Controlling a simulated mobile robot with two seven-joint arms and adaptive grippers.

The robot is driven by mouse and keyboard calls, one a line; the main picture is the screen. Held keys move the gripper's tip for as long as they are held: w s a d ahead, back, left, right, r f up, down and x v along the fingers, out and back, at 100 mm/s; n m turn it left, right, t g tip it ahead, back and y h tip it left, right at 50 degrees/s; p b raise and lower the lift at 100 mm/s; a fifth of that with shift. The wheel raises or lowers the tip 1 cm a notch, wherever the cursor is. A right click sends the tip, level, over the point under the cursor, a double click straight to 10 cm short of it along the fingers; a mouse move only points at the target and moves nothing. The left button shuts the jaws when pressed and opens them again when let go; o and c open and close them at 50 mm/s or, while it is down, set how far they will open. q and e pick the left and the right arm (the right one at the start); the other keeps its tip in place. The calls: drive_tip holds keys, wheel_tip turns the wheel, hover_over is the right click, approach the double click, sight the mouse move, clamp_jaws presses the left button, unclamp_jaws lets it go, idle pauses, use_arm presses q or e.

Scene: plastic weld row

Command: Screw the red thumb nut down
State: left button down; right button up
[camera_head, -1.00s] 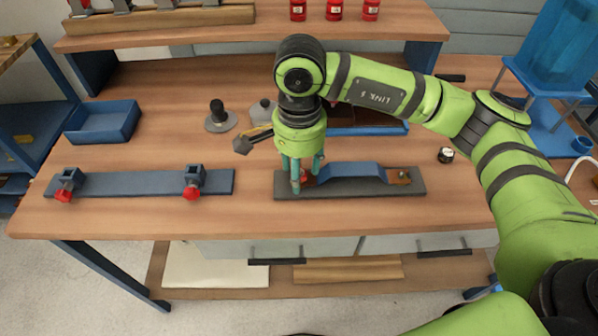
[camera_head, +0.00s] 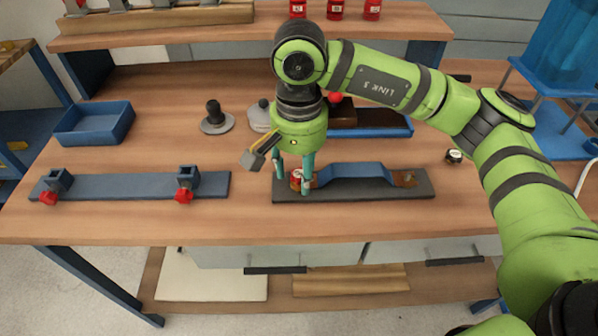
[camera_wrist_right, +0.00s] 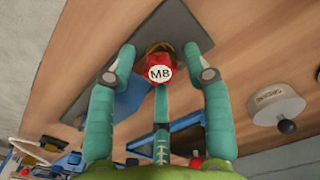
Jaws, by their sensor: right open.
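The red thumb nut (camera_head: 296,178) with a white top is at the left end of the blue bridge-shaped strap (camera_head: 352,174), on a dark base plate (camera_head: 412,190). In the right wrist view the nut (camera_wrist_right: 160,73) shows its "M8" label. My right gripper (camera_head: 293,184) points down around the nut, its teal fingers spread on several sides. In the wrist view the two side fingers stand apart from the nut; whether the middle finger touches it I cannot tell. The nut's thread is hidden. My left gripper is not in view.
A blue bar with two red-knobbed clamps (camera_head: 130,186) lies to the left. A blue tray (camera_head: 95,122) and a black-knobbed grey disc (camera_head: 215,120) stand behind. A small black-and-white item (camera_head: 454,156) is to the right. The bench front strip is clear.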

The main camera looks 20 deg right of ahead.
drive_tip(key=n+b, duration=0.2)
drive_tip(key=shift+f+n, duration=0.25)
drive_tip(key=shift+n, duration=0.05)
drive_tip(key=shift+n+b, duration=0.65)
drive_tip(key=shift+n, duration=0.55)
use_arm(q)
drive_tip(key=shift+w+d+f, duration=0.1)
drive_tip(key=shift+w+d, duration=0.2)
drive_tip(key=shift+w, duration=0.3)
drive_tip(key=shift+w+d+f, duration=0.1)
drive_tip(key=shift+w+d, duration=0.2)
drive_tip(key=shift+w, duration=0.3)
use_arm(e)
drive_tip(key=shift+r+n, duration=0.25)
drive_tip(key=shift+n, duration=0.15)
